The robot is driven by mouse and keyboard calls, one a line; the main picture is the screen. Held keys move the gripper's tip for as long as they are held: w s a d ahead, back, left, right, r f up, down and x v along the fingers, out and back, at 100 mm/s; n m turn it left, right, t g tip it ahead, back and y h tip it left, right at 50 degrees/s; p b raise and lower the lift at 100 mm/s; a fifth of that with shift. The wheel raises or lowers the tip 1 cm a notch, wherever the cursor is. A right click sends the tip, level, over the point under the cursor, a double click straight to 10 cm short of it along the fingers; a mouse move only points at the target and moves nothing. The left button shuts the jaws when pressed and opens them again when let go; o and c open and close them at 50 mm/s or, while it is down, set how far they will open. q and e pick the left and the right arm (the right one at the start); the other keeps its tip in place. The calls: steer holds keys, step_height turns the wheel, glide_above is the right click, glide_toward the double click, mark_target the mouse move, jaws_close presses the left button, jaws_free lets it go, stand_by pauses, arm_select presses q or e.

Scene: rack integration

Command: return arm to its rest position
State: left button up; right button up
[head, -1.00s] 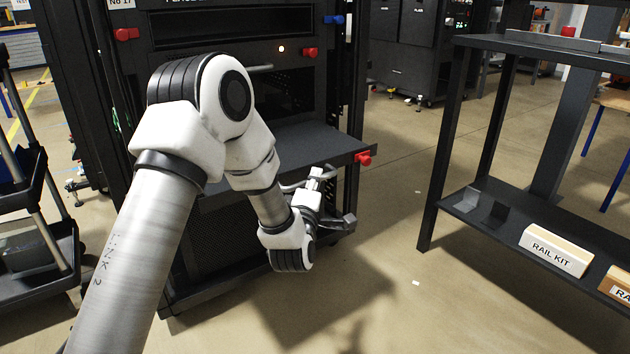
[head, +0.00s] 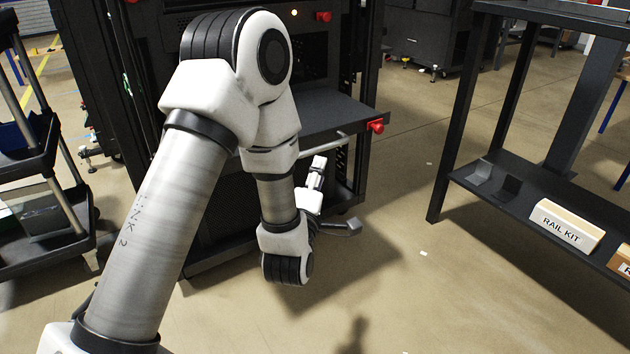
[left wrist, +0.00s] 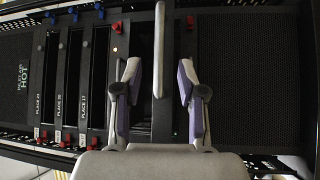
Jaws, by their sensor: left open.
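My left arm (head: 185,215) comes in from the left of the head view and bends down in front of the black rack (head: 215,225). My left gripper (left wrist: 158,85) shows in the left wrist view with its two fingers apart and nothing clamped. A pale handle bar (left wrist: 159,50) shows between the fingers; contact with it is not visible. In the head view the gripper (head: 335,215) hangs low beside the rack's front, below the shelf (head: 335,112), partly hidden by my wrist. My right gripper is in neither view.
The shelf sticks out of the rack, with a red knob (head: 376,126) at its corner. A dark shelving unit (head: 480,185) holding a RAIL KIT box (head: 566,228) stands on the right. A cart (head: 45,215) stands on the left.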

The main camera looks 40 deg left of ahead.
arm_select(q)
steer(key=v, duration=0.2)
steer(key=shift+s+d, duration=0.1)
steer(key=shift+s, duration=0.15)
